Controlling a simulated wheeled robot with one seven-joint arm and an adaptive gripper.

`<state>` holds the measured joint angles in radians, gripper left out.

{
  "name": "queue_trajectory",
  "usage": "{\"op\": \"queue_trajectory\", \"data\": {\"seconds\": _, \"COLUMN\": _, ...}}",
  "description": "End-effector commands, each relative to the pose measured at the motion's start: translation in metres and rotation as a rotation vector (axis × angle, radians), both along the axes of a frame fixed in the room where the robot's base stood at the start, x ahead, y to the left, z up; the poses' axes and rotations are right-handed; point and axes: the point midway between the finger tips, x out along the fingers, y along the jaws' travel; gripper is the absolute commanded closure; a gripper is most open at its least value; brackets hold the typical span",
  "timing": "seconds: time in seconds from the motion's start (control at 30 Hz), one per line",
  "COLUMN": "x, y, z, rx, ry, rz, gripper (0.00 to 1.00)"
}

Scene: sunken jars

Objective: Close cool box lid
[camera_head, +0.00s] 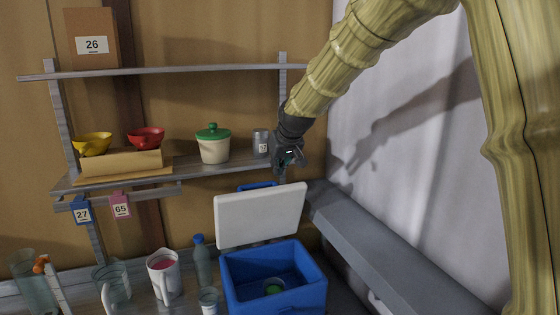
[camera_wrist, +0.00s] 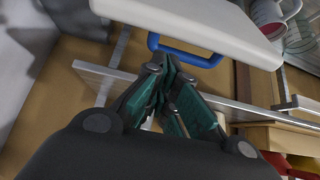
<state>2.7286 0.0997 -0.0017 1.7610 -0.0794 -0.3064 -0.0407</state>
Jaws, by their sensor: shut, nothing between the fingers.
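The cool box (camera_head: 240,295) is a blue open-topped box on the lower surface, with a jar with a green top (camera_head: 275,287) inside. Its white lid (camera_head: 260,216) stands up, open, at the back edge of the box. A blue handle (camera_head: 257,186) shows behind the lid's top edge. My gripper (camera_head: 281,178) is just above and behind the lid's upper right part, pointing down. In the wrist view the shut, empty fingers (camera_wrist: 168,75) are close to the blue handle (camera_wrist: 187,52) and the white lid (camera_wrist: 205,22); I cannot tell whether they touch.
A shelf behind holds a green-lidded pot (camera_head: 213,146), a grey can (camera_head: 261,142), and a yellow bowl (camera_head: 92,144) and red bowl (camera_head: 146,138) on a block. A bottle (camera_head: 202,262), a mug (camera_head: 164,276) and glasses stand left of the box. A grey ledge (camera_head: 390,255) runs along the right.

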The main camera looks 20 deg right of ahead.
Motion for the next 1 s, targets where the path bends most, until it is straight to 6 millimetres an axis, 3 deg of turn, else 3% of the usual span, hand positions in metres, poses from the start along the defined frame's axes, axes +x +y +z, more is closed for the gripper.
{"op": "queue_trajectory", "data": {"seconds": 0.53, "x": 0.035, "y": 0.0, "z": -0.046, "rx": 0.001, "ry": 0.002, "rz": -0.001, "gripper": 1.0}}
{"op": "queue_trajectory", "data": {"seconds": 1.0, "x": 0.04, "y": 0.0, "z": -0.052, "rx": 0.001, "ry": 0.0, "rz": -0.001, "gripper": 1.0}}
